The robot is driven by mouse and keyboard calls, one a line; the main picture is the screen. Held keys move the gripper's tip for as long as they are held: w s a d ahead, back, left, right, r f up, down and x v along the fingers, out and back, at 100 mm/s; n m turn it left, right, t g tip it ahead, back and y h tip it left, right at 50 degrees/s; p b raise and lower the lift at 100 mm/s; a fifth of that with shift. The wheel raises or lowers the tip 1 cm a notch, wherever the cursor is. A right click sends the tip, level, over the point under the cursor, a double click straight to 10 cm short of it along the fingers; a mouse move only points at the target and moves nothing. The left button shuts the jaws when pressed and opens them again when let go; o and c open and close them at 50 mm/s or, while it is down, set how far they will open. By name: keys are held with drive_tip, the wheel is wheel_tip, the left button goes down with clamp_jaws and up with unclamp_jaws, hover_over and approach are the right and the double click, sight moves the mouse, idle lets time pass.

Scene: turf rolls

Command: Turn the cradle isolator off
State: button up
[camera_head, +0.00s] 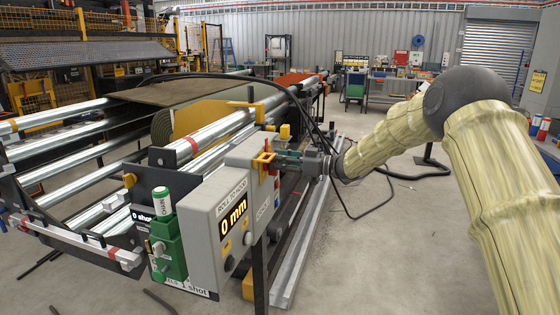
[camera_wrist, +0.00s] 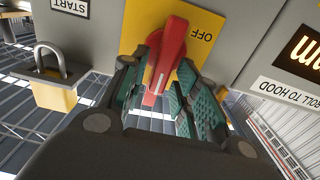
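The isolator's red handle (camera_wrist: 168,55) stands on a yellow plate (camera_wrist: 207,22) in the wrist view. It lies nearly upright in the picture, leaning right at the top, with a pale line along it. The upside-down word OFF is on the plate right of the handle's upper end. My gripper (camera_wrist: 163,98) has its green-padded fingers on either side of the handle's near end. A gap shows beside the right finger, so it looks open around the handle; contact on the left is unclear. In the head view my gripper (camera_head: 289,160) is at the control box's side.
The grey control box (camera_head: 228,215) shows 0 mm. A padlock (camera_wrist: 54,90) hangs left of the handle, near a START label (camera_wrist: 70,6). A green device (camera_head: 168,240) is at the box's left. The roll cradle (camera_head: 195,145) stretches behind; open floor (camera_head: 400,240) lies right.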

clamp_jaws()
drive_tip(key=shift+n, duration=0.4)
drive_tip(key=n+b, duration=0.3)
drive_tip(key=n, duration=0.1)
drive_tip(key=s+f+n+b, duration=0.1)
drive_tip(key=n+b, duration=0.6)
drive_tip(key=n, duration=0.1)
drive_tip(key=shift+s+a+f+n, duration=0.3)
drive_tip(key=shift+s+f+n, duration=0.1)
drive_tip(key=n+b, duration=0.4)
drive_tip(key=shift+f, duration=0.2)
drive_tip(key=shift+n+b, duration=0.3)
drive_tip(key=shift+b, duration=0.05)
